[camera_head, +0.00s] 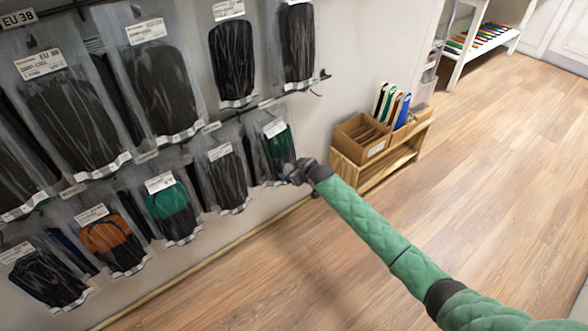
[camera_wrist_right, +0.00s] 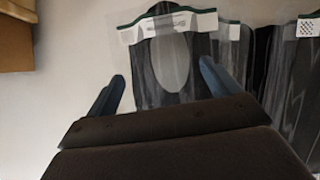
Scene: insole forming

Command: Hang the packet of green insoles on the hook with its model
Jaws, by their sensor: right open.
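A clear packet with dark green insoles and a white label (camera_head: 278,140) is at the right end of the lower row on the wall. My right gripper (camera_head: 287,172) is at the lower right of this packet. In the right wrist view, the open fingers of my right gripper (camera_wrist_right: 162,72) stand either side of a clear packet with a white, green-edged strip (camera_wrist_right: 180,23). No grip on it shows, and I cannot tell whether they touch it. Another packet with green and black insoles (camera_head: 168,210) hangs further left. My left gripper is not in view.
Several packets of black insoles (camera_head: 163,90) and one of orange ones (camera_head: 112,245) hang close together on the wall. A low wooden shelf (camera_head: 380,170) with a cardboard box (camera_head: 362,140) stands right of them. The wooden floor (camera_head: 490,190) is clear.

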